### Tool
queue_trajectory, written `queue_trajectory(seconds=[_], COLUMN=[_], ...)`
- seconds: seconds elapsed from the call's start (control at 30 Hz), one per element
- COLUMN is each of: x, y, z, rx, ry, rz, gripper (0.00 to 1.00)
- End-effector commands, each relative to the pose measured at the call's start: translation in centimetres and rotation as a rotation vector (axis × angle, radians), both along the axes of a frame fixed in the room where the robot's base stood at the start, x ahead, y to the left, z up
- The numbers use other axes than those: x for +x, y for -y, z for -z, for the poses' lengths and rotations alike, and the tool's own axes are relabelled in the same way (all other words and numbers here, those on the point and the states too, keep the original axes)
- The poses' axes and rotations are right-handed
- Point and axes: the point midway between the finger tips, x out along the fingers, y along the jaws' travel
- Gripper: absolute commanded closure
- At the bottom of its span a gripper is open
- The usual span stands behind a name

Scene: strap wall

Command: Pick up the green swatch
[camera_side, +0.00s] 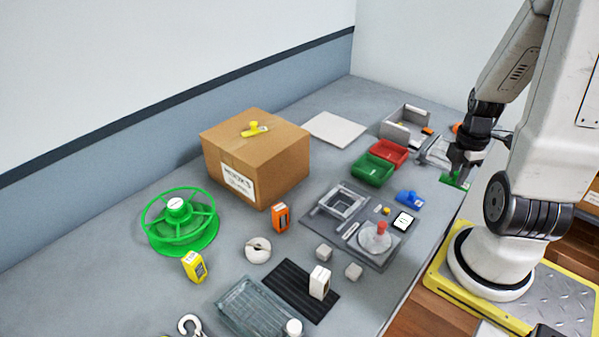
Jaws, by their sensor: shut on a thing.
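The green swatch (458,183) is a small, flat green piece near the right edge of the table, close to my arm's base. My gripper (456,174) points down at it from above, with its fingertips at the swatch. The gripper is shut on the green swatch. The fingers are small and dark in this view, and they hide part of the swatch. I cannot tell whether the swatch is clear of the table.
A blue object (409,197) lies left of the swatch. Green (373,170) and red (389,153) bins and a grey open box (404,125) stand farther back. A cardboard box (255,160) and a green reel (180,222) are at left. The table's front edge is close by.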

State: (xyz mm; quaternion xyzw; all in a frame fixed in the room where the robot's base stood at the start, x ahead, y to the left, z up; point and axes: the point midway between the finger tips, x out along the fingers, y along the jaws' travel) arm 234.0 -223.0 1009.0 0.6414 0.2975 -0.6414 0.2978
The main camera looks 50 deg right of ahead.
Motion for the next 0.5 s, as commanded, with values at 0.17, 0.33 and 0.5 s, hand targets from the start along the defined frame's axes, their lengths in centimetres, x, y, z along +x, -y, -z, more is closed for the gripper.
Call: queue_trajectory(seconds=[0.17, 0.33, 0.5], x=[-0.55, -0.7, -0.7], y=[-0.52, -0.67, -0.69], z=[-0.33, -0.4, -0.4], rx=[0.0, 0.0, 0.0], ry=[0.0, 0.0, 0.0], rz=[0.001, 0.001, 0.0], gripper=[1.0, 1.0, 1.0])
